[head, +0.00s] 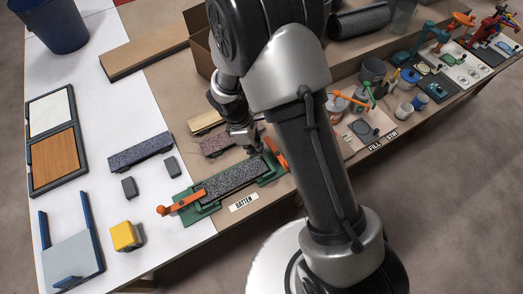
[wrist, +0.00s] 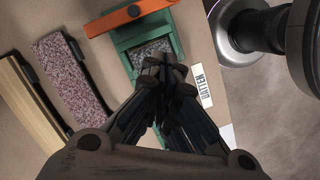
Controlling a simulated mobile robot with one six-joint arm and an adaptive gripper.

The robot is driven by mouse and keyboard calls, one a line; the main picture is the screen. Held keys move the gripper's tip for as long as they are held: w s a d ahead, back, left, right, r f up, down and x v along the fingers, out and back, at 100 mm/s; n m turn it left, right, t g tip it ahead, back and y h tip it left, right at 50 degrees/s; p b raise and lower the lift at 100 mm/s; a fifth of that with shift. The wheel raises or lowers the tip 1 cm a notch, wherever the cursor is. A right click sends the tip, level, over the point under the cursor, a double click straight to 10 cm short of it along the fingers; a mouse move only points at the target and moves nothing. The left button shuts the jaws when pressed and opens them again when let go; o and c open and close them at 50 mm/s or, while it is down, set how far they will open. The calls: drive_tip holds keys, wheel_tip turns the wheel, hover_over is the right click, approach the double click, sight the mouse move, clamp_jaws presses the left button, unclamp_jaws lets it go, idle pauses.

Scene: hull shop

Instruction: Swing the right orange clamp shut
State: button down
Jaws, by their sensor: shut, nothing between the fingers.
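The right orange clamp (head: 276,154) is a bar at the right end of a green fixture (head: 188,216). In the wrist view this clamp (wrist: 110,23) lies across the fixture's far end, with a dark pivot near its middle. A dark speckled batten (head: 232,181) lies in the fixture. The left orange clamp (head: 182,203) is at the other end and points outward to the left. My gripper (head: 245,150) is shut and empty, just above the fixture's right part. Its fingertips (wrist: 170,75) hide part of the batten in the wrist view; contact cannot be told.
A reddish speckled strip (wrist: 72,75) and a wooden strip (wrist: 27,105) lie beside the fixture. A label (head: 243,202) is at the front edge. Cans (head: 373,72) and other fixtures stand to the right. My arm hides part of the bench.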

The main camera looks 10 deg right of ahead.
drive_tip(key=b+x, duration=0.2)
drive_tip(key=x, duration=0.5)
drive_tip(key=shift+f, duration=0.4)
drive_tip(key=d, duration=0.1)
drive_tip(key=d+b, duration=0.1)
drive_tip(key=d, duration=0.1)
drive_tip(key=shift+s+d+r, duration=0.1)
drive_tip(key=shift+s+r, duration=0.1)
drive_tip(key=shift+s, duration=0.2)
drive_tip(key=shift+s+d+r, duration=0.1)
drive_tip(key=shift+s+d, duration=0.05)
drive_tip(key=shift+d, duration=0.2)
